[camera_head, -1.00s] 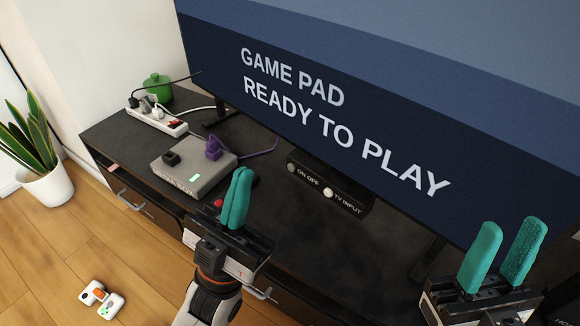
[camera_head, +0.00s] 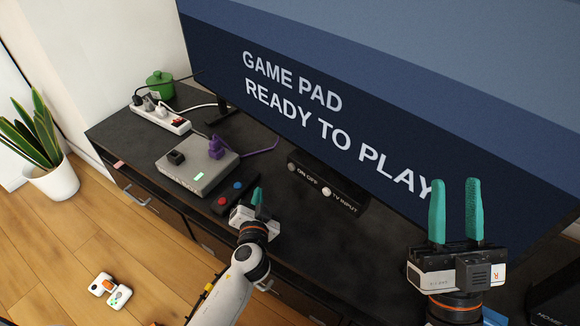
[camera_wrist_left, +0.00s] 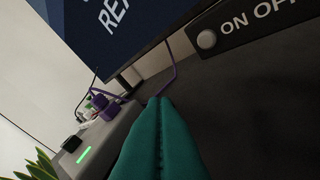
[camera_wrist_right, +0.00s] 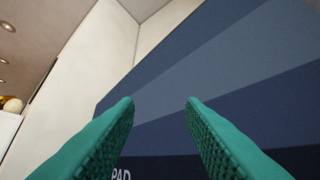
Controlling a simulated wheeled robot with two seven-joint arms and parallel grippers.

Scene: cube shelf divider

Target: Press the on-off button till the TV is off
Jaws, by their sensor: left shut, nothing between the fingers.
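The TV (camera_head: 330,60) is lit and reads "GAME PAD READY TO PLAY". Below it a black panel (camera_head: 345,205) carries a dull on-off button (camera_head: 291,167) beside "ON OFF" and a paler TV input button (camera_head: 326,191). In the left wrist view the round on-off button (camera_wrist_left: 207,39) shows ahead, up and to the right of the fingers. My left gripper (camera_head: 259,193) is shut and empty, low over the cabinet's front, apart from the button. My right gripper (camera_head: 456,182) is open and empty, in front of the screen's lower right.
The black cabinet (camera_head: 330,250) holds a grey console (camera_head: 190,172) with a purple plug (camera_head: 216,150), a dark bar with red and blue buttons (camera_head: 237,186), a power strip (camera_head: 160,118) and a green pot (camera_head: 159,85). A white game pad (camera_head: 110,290) lies on the floor.

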